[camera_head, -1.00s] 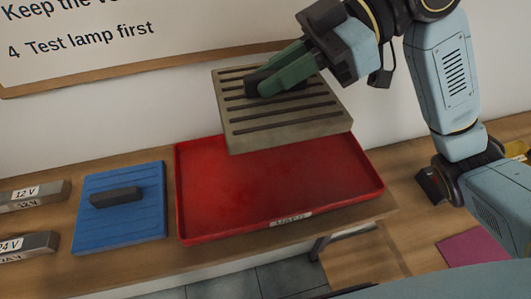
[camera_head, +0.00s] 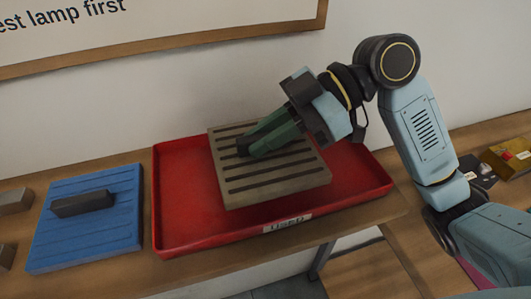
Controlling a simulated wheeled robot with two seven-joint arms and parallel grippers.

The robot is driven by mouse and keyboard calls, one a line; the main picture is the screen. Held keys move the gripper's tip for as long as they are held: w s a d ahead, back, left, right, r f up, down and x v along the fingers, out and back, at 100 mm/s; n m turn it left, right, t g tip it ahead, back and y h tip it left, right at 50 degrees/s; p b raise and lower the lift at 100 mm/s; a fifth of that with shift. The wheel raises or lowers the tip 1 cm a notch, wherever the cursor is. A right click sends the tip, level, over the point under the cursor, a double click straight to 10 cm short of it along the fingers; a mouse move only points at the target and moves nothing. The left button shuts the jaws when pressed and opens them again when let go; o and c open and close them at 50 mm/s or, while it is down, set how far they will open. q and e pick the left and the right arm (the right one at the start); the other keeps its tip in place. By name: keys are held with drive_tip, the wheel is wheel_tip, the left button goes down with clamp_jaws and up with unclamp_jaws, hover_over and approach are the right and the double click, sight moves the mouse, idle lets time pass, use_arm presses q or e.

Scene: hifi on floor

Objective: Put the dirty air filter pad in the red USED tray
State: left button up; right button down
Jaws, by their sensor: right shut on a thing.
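The dirty air filter pad (camera_head: 282,184) is a grey-brown slatted square with dark slots. It is over the inside of the red USED tray (camera_head: 190,219), within its rim in the head view. I cannot tell if its underside touches the tray floor. My right gripper (camera_head: 243,150) comes from the upper right and is shut on the pad, with its green fingers at the pad's upper middle. The fingers hide part of the slots. The tray's front label (camera_head: 287,223) reads USED. My left gripper is not in view.
A blue ribbed pad (camera_head: 88,230) with a dark handle (camera_head: 82,203) lies left of the tray. Grey blocks (camera_head: 14,201) are at the far left edge. A wall board (camera_head: 180,25) hangs behind. A yellow-brown box (camera_head: 508,156) sits far right.

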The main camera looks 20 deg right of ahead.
sight(266, 154)
drive_tip(key=shift+f, duration=1.75)
drive_tip(key=shift+f, duration=0.1)
drive_tip(key=c, duration=1.4)
unclamp_jaws()
drive_tip(key=shift+r, duration=0.2)
drive_tip(key=v, duration=1.2)
drive_tip(key=shift+b, duration=0.4)
drive_tip(key=shift+f, duration=0.1)
